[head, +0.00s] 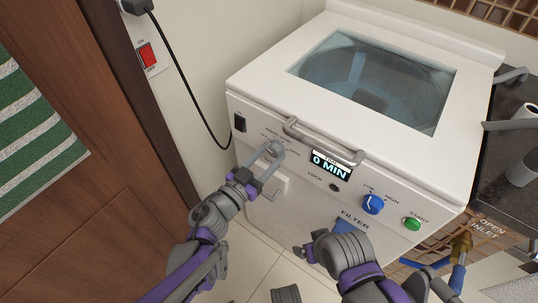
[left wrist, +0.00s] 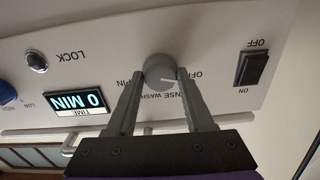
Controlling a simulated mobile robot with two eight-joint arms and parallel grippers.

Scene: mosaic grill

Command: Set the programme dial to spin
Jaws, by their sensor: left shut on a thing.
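The grey programme dial (left wrist: 160,68) is on the white front panel of the washing machine (head: 250,100). My left gripper (head: 268,165) has its fingers on both sides of the dial and is shut on it; in the left wrist view the fingertips (left wrist: 160,78) flank the knob. The labels around it appear upside down there: OFF on the right, WASH and a partly hidden RINSE below, and a partly hidden SPIN on the left. A pale mark on the dial points toward the right, on the OFF and WASH side. My right gripper (head: 305,252) is low before the machine; its fingers are unclear.
A handle bar (head: 325,146), the 0 MIN display (head: 329,165), a blue knob (head: 373,204) and a green start button (head: 412,223) lie right of the dial. A black rocker switch (head: 240,123) is to its left. A black cable (head: 190,85) hangs on the wall.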

